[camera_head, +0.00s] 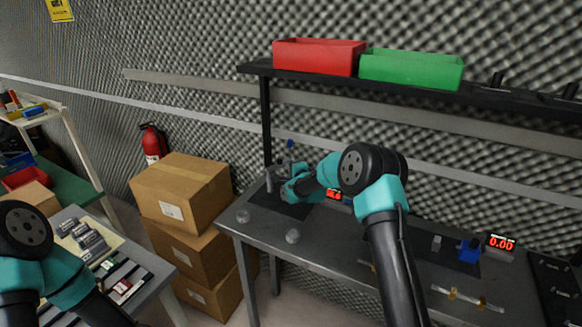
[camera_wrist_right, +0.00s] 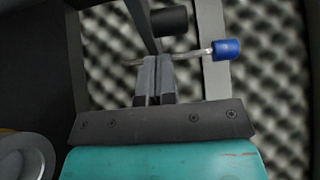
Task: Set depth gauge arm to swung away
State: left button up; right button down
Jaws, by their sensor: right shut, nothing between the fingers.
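A metal fixture (camera_head: 269,179) stands at the back left of the dark bench and looks like the depth gauge. A blue knob (camera_head: 290,143) shows above it. In the right wrist view the blue knob (camera_wrist_right: 228,48) sits on the end of a thin metal rod. My right gripper (camera_wrist_right: 153,68) is shut and empty, with its fingertips close to the rod, left of the knob. I cannot tell whether they touch it. In the head view my right gripper (camera_head: 283,173) is at the fixture and partly hides it. My left gripper is out of view.
The dark bench (camera_head: 335,243) carries two round clear pieces at its left, red digital displays (camera_head: 500,242) and a blue block (camera_head: 469,250). A shelf above holds a red bin (camera_head: 318,57) and a green bin (camera_head: 411,68). Cardboard boxes (camera_head: 180,190) stand left.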

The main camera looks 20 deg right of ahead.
jog(key=shift+w+a+r, duration=0.15)
jog(key=shift+a+r, duration=0.05)
jog(key=shift+r, duration=0.05)
jog(key=s+d, duration=0.6)
jog(key=s, duration=0.6)
jog(key=shift+s+d+f, duration=0.25)
jog(key=shift+s+d, duration=0.15)
